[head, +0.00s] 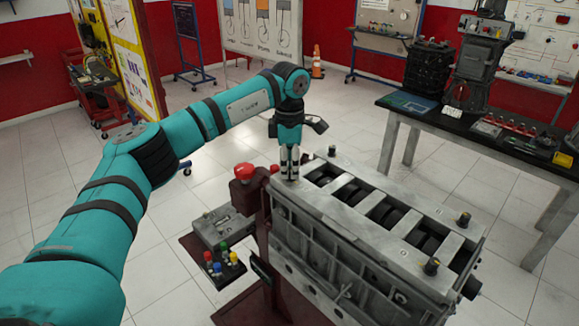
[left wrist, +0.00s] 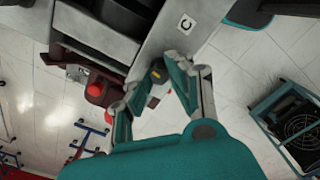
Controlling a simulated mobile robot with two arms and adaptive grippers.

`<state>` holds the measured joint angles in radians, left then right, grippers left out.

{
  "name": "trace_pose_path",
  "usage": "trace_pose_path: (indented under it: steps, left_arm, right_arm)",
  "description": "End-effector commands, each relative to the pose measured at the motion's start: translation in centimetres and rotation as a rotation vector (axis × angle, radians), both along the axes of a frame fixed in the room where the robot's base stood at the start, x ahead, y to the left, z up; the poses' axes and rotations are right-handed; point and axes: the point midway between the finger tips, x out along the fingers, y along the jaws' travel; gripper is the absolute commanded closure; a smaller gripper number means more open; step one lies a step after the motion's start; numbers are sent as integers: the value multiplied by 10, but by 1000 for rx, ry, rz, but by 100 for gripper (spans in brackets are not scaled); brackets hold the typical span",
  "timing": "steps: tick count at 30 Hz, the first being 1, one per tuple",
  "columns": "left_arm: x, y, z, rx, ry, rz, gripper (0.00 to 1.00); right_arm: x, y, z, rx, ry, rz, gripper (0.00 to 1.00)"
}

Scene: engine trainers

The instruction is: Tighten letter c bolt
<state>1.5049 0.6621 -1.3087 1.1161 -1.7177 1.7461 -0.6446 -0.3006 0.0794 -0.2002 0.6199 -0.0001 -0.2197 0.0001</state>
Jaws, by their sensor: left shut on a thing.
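The grey engine block (head: 340,225) stands on a dark red stand in the head view. Its top carries dark bolts at the corners: one at the far corner (head: 332,151), one at the right (head: 463,219) and one at the near right (head: 432,266). My left gripper (head: 289,174) points down at the block's left corner and hides the bolt there. In the left wrist view the letter C label (left wrist: 186,23) lies beside this corner. The dark letter c bolt (left wrist: 157,72) sits between the fingers of my left gripper (left wrist: 153,78), which is shut on it. My right gripper is out of view.
A red-topped part of the stand (head: 244,171) rises close beside the gripper. A workbench (head: 480,125) with tools and engine parts stands at the right. Open tiled floor lies between.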

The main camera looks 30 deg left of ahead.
Motion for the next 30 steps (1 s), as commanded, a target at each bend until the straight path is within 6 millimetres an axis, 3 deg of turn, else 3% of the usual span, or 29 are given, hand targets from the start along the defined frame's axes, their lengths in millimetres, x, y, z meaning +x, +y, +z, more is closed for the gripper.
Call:
trace_pose_path:
  steps: [30]
  left_arm:
    - [2, -1, 3, 1, -8, -962, 100]
  right_arm:
    - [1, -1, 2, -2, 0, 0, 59]
